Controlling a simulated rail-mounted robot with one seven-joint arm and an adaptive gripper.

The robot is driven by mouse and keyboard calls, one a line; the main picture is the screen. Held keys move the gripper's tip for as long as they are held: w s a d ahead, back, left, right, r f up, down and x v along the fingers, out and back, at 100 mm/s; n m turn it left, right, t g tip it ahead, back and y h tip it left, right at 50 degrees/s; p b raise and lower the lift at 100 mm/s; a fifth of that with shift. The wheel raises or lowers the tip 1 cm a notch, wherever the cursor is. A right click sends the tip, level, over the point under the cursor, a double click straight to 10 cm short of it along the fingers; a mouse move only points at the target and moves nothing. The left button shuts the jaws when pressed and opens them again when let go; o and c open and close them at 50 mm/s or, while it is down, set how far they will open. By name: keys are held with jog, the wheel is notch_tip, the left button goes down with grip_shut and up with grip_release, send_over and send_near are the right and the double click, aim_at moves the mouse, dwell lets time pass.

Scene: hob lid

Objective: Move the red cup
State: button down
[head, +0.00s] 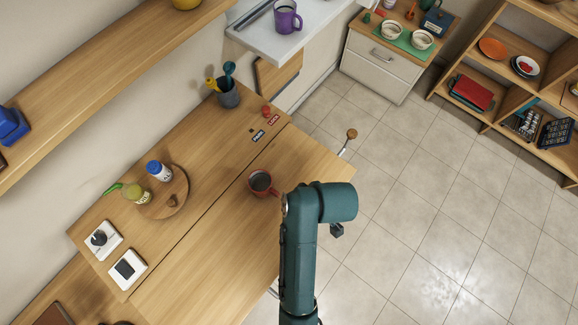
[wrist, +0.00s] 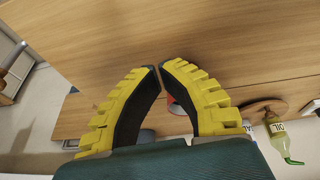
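The red cup (head: 262,184) stands upright on the wooden worktop (head: 215,265), just left of my teal arm in the head view. It has a dark inside. In the wrist view a red patch of the cup (wrist: 175,107) shows between and behind the fingers, mostly covered by the right finger. My gripper (wrist: 158,67) has yellow ribbed fingers with dark pads, and their tips meet with nothing visible held between them. The gripper is apart from the cup. In the head view my arm hides the fingers.
Left of the cup, a round wooden board (head: 153,211) carries a blue-capped jar (head: 159,171) and an oil bottle (head: 135,194). A grey utensil pot (head: 228,95) stands at the back. A long seam crosses the worktop. Tiled floor lies right of its edge.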

jog(key=shift+m+g, duration=0.3)
jog(key=f+b, duration=0.1)
jog(key=f, duration=0.2)
jog(key=f+b, duration=0.1)
jog(key=f, duration=0.2)
jog(key=a+f+b, duration=0.1)
jog(key=f, duration=0.3)
jog(key=shift+s+a+f, duration=0.1)
jog(key=shift+s, duration=0.25)
jog(key=w+a, duration=0.2)
jog(key=shift+w+a+b, duration=0.3)
jog(key=shift+w+b, duration=0.05)
jog(key=shift+b, duration=0.05)
jog(key=shift+w+a, duration=0.1)
jog(key=shift+a, duration=0.1)
